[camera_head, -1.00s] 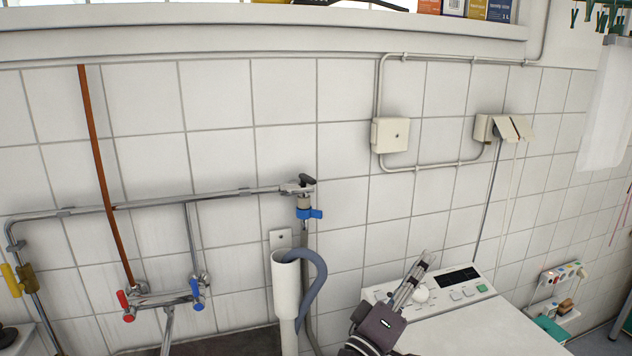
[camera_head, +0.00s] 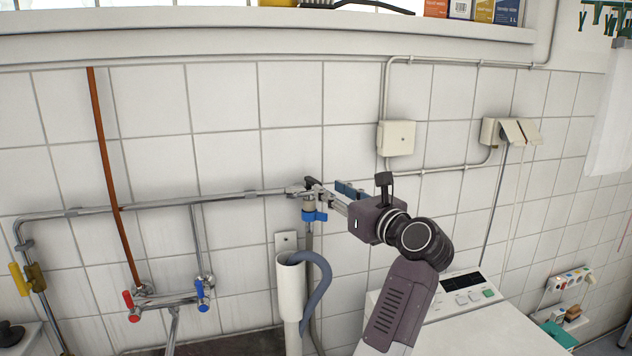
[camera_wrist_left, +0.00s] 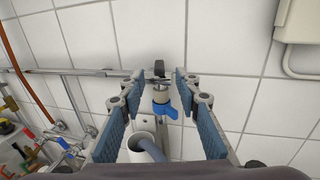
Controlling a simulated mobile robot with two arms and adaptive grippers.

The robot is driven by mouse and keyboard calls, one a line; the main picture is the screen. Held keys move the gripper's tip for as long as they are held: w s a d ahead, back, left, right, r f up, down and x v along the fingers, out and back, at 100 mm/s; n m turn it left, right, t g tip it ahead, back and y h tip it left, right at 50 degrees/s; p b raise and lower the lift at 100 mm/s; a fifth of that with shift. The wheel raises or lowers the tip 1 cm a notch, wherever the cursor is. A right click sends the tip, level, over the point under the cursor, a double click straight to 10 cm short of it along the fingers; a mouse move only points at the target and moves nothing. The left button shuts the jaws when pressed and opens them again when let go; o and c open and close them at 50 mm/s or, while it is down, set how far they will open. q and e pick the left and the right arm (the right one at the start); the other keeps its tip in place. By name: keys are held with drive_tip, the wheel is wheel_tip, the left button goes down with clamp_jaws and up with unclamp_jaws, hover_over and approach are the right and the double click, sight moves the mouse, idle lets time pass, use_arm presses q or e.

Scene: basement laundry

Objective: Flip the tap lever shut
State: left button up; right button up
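The tap is a metal valve (camera_head: 307,207) at the right end of the chrome wall pipe. Its dark lever (camera_head: 313,183) sits on top, and a blue fitting (camera_head: 315,216) is below it. My left gripper (camera_head: 336,194) is just right of the tap and points at it. In the left wrist view the fingers with blue pads are spread apart, empty, with the lever (camera_wrist_left: 159,68) and blue fitting (camera_wrist_left: 167,110) seen between them. The lever shows just past the fingertips; I cannot tell whether a finger touches it. My right gripper is not in view.
A grey hose (camera_head: 319,280) bends into a white standpipe (camera_head: 291,290) below the tap. A mixer tap with red and blue handles (camera_head: 165,299) is lower left. A white washing machine (camera_head: 470,325) stands below right. A socket box (camera_head: 396,138) is on the tiled wall.

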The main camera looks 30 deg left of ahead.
sight(318, 182)
use_arm(q)
drive_tip(key=p+x, duration=0.2)
drive_tip(key=x, duration=0.4)
drive_tip(key=shift+a+r, duration=0.1)
drive_tip(key=shift+a, duration=0.1)
drive_tip(key=shift+w+a+p, duration=0.35)
drive_tip(key=shift+a+p, duration=0.05)
drive_tip(key=shift+a, duration=0.15)
clamp_jaws()
